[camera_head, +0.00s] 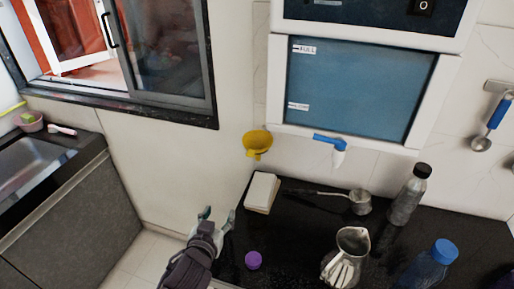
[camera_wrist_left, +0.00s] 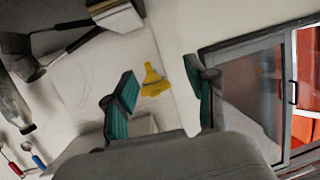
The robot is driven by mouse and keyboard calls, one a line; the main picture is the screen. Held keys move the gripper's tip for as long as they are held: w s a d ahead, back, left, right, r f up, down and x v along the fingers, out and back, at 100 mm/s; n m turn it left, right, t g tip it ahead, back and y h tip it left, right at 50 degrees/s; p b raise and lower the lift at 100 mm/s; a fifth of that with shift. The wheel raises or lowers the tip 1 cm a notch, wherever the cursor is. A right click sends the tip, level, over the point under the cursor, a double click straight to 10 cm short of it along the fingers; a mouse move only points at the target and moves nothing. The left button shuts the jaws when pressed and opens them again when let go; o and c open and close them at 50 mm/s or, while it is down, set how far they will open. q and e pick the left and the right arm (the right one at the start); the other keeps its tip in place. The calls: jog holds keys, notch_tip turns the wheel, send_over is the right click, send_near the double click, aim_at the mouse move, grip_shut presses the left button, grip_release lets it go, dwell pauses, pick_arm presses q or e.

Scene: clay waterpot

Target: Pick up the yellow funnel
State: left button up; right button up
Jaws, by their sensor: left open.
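The yellow funnel (camera_head: 257,141) is against the pale wall, above the left back corner of the dark counter and left of the blue-windowed water unit. Its spout points down. In the left wrist view the funnel (camera_wrist_left: 154,84) shows between my two finger pads, with open space around it. My left gripper (camera_head: 216,218) is open and empty at the counter's left edge, below and left of the funnel. It also shows in the left wrist view (camera_wrist_left: 160,95), its green pads well apart. My right gripper is not seen.
A white block (camera_head: 262,192) lies on the counter below the funnel. A purple cap (camera_head: 253,260), a metal jug (camera_head: 353,241), a long-handled pot (camera_head: 360,201) and bottles (camera_head: 408,200) stand to the right. A blue-handled tap (camera_head: 331,142) juts out right of the funnel.

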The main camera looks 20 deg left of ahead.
aim_at(250, 156)
pick_arm(q)
jog(key=w+d+r+t+p, duration=0.1)
jog(key=w+r, duration=0.1)
jog(key=w, duration=0.4)
jog(key=w+d+r+t+h+p, duration=0.1)
jog(key=w+r, duration=0.1)
jog(key=w, duration=0.4)
jog(key=w+d+r+m+t+h+p, duration=0.1)
jog(key=w+r, duration=0.1)
jog(key=w, duration=0.4)
jog(key=shift+d+r, duration=0.1)
jog(key=shift+r, duration=0.2)
jog(key=shift+w, duration=0.25)
jog(key=shift+s, duration=0.1)
jog(key=c, duration=1)
jog(key=shift+c, duration=0.2)
jog(key=shift+r, duration=0.15)
